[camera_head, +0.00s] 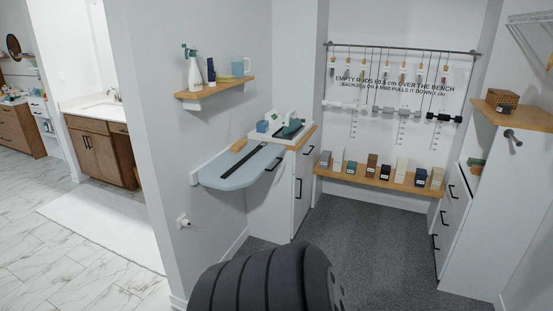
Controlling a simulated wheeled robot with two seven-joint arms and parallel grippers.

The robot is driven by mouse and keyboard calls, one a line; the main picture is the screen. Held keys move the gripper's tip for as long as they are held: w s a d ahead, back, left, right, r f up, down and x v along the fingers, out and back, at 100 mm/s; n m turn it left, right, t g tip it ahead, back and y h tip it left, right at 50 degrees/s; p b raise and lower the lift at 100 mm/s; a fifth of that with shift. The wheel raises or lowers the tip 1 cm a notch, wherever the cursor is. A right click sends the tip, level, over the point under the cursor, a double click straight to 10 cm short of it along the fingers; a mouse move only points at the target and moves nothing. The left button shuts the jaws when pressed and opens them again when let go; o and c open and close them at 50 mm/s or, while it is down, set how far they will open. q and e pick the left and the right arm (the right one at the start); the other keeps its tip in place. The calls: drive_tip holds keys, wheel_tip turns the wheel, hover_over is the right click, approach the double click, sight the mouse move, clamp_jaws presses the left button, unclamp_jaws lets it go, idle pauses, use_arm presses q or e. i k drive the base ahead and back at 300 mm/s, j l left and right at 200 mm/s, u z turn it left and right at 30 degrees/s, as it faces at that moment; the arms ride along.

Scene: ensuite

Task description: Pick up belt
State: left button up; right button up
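A long dark strip that looks like the belt (243,160) lies flat and straight on a pale blue-grey fold-out board (213,180) on the wall, left of the middle. It runs diagonally along the board. A tan wooden piece (240,145) lies at the board's back edge, beside the strip. Neither of my grippers shows in the head view, and nothing is seen touching the strip.
A wooden shelf (245,84) with bottles hangs above the board. A white counter (308,132) with small items adjoins its right end. A low bench (327,173) holds several small boxes at the back. Grey carpet (375,250) is clear. A large dark ribbed shape fills the bottom middle.

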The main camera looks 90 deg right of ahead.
sight(230, 171)
drive_tip(key=z, duration=2.55)
drive_tip(key=i+j+z, duration=0.2)
drive_tip(key=j, duration=0.15)
drive_tip(key=i+j+z, duration=0.2)
drive_tip(key=k+j, duration=0.1)
